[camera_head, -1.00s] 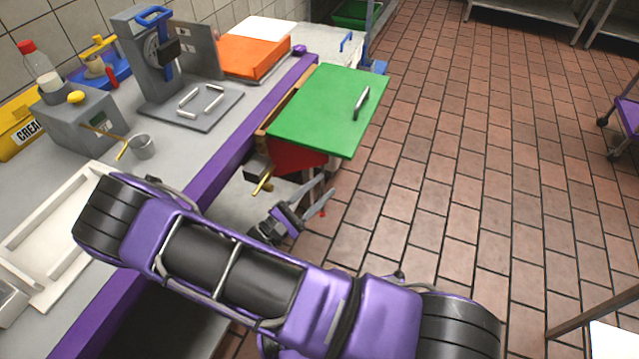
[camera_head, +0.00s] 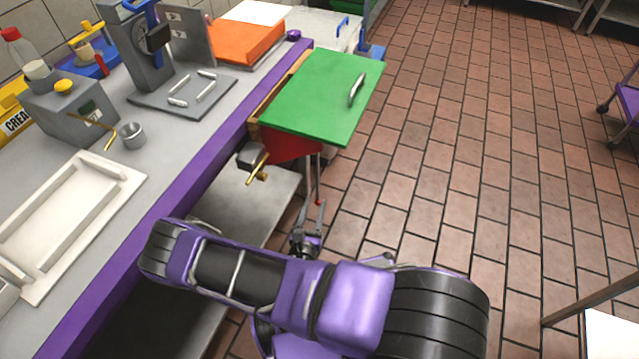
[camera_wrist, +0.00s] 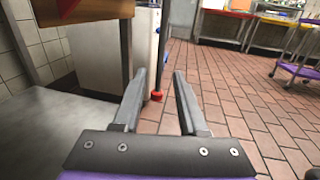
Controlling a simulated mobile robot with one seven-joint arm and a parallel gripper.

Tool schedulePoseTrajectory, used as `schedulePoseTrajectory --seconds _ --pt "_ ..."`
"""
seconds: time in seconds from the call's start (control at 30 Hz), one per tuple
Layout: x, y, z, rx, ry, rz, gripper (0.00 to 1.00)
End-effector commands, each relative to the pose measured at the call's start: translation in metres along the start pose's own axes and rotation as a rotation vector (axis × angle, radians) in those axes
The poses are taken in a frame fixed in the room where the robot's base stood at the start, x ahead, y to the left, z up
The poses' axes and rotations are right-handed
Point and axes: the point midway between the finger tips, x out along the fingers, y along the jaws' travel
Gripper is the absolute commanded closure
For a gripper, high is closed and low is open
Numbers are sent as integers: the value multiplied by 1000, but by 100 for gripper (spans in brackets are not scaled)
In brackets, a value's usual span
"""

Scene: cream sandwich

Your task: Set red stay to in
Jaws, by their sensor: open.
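A red panel (camera_head: 292,149) shows below the green board (camera_head: 322,98), beside the counter. A thin grey rod (camera_head: 318,170) hangs below the board and has a red tip (camera_head: 318,203). I cannot tell which of these red parts is the stay. In the wrist view the rod (camera_wrist: 162,50) stands upright ahead, and its red tip (camera_wrist: 156,96) appears between my fingers. My gripper (camera_head: 313,212) is open and empty, low beside the counter, below the board. In the wrist view my gripper (camera_wrist: 159,80) has both fingers apart; I cannot tell whether either touches the rod.
A lower shelf (camera_head: 240,205) lies under the counter. The counter (camera_head: 185,150) carries a press, a cup and a white tray. The tiled floor to the right is mostly clear.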

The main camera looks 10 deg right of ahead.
Motion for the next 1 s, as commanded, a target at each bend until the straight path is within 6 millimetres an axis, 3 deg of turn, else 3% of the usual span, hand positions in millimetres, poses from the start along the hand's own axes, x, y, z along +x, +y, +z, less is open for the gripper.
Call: schedulePoseTrajectory --seconds 0.2,0.4,0.83,1.0 --pt "48 0 -1 2 -2 -2 58" --pt "75 -1 -1 2 0 -2 58" --pt "86 0 0 1 -1 0 58" --pt "86 0 0 1 -1 0 87"
